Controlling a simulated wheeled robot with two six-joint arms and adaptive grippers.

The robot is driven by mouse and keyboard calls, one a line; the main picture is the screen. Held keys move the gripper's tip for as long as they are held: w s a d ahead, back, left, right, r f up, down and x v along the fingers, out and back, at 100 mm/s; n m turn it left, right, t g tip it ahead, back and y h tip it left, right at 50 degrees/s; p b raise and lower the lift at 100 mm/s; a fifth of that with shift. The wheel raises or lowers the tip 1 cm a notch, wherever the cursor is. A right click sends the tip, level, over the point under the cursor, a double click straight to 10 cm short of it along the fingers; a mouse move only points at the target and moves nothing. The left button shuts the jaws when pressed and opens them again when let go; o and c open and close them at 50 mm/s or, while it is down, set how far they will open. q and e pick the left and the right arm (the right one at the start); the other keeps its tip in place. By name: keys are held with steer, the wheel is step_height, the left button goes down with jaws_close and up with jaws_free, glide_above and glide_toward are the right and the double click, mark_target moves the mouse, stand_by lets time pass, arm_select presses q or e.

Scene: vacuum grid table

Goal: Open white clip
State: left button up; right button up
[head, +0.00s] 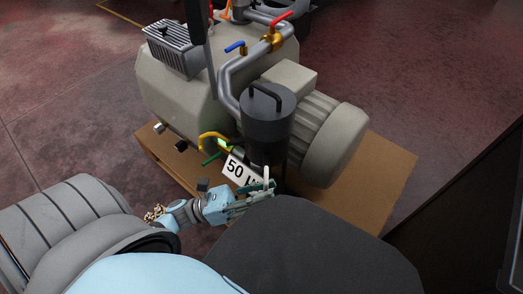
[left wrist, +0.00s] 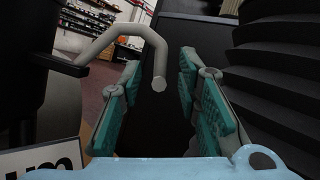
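The white clip (left wrist: 133,33) is a pale hooked bar in the left wrist view. It arches over from the dark cylinder at the left, and its rounded end hangs between my fingers in that view. In the head view a small pale piece of it (head: 266,174) shows at the foot of the dark canister, partly hidden by my fingers. My left gripper (head: 262,188) is open beside the canister, and its two teal-padded fingers (left wrist: 158,95) stand apart on either side of the clip's end. I cannot tell whether either finger touches it. My right gripper is not in view.
The dark canister (head: 266,115) with a handle stands close to my left gripper, in front of the ribbed grey motor (head: 330,135). A "50" label (head: 236,171) sits beside the fingers. Ribbed dark surfaces (left wrist: 280,60) crowd the right of the left wrist view. A brown base (head: 385,190) lies below.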

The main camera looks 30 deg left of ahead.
arm_select(q)
steer(key=v, duration=1.2)
